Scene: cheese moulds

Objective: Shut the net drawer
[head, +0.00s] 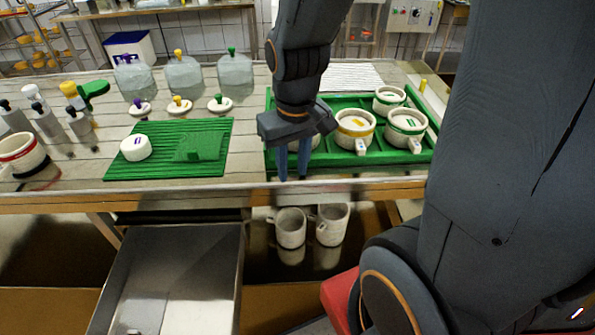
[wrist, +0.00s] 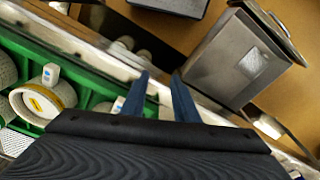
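The net drawer (head: 190,270) is a grey metal drawer below the table's front edge, at the lower left of the head view. It is pulled out toward me, and its bottom is cut off by the frame edge. A pale patch shows inside it. The drawer also shows at the upper right of the wrist view (wrist: 215,75). My gripper (head: 292,177) points down by the table's front edge, in front of the green tray and to the right of and above the drawer. Its blue fingers (wrist: 161,76) are apart with nothing between them. It does not touch the drawer.
The green tray (head: 400,157) holds several white moulds with coloured bands. A green mat (head: 165,165) carries a white round piece (head: 136,148). Two white mugs (head: 290,228) (head: 332,224) stand below the table, right of the drawer. Bottles and jars stand at the left.

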